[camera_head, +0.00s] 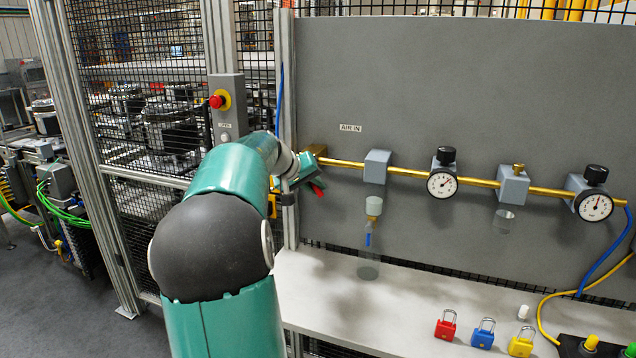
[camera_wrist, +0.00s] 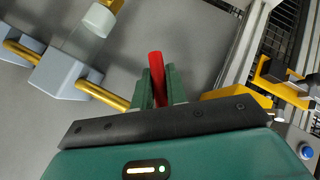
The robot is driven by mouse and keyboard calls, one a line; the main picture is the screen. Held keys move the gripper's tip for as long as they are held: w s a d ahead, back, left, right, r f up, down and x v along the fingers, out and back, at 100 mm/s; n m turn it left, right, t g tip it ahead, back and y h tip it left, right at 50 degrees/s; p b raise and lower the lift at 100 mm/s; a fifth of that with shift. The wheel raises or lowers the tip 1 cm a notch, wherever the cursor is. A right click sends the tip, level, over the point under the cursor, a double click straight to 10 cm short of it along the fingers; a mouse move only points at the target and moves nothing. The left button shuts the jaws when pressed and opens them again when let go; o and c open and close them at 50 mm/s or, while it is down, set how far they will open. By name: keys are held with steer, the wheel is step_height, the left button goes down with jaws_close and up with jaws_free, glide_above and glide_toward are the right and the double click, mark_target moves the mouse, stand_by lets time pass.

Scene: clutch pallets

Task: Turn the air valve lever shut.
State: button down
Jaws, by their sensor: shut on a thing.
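The red valve lever (camera_wrist: 156,68) shows in the wrist view between the two green fingers of my gripper (camera_wrist: 160,88), which is shut on it. The lever's end sticks out past the fingertips and lies at a steep slant to the brass pipe (camera_wrist: 103,95). In the head view my gripper (camera_head: 309,180) is at the left end of the pipe (camera_head: 408,172), and a bit of the red lever (camera_head: 318,191) shows below the pipe line. The valve body is mostly hidden behind my gripper.
A grey block (camera_head: 376,167) and a gauge (camera_head: 442,183) sit along the pipe to the right. A clear bowl (camera_head: 368,268) hangs below the block. Red (camera_head: 446,328), blue (camera_head: 483,338) and yellow (camera_head: 521,346) padlocks stand on the white shelf (camera_head: 310,290). A fence post (camera_head: 290,120) is close behind my gripper.

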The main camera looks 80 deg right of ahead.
steer(key=shift+w+d+f+m+t, duration=0.15)
steer(key=shift+w+m+t, duration=0.35)
steer(key=shift+t, duration=0.45)
steer(key=shift+w+a+f+m+t, duration=0.15)
steer(key=shift+w+m+t, duration=0.4)
steer(key=shift+t, duration=0.45)
steer(key=shift+w+d+f+m+t, duration=0.15)
steer(key=shift+w+m+t, duration=0.2)
steer(key=shift+w+t, duration=0.45)
steer(key=shift+s, duration=0.1)
steer(key=c, duration=1.4)
jaws_free()
steer(key=v, duration=1.3)
steer(key=shift+s+a, duration=0.3)
steer(key=shift+a, duration=0.1)
steer(key=shift+r, duration=0.1)
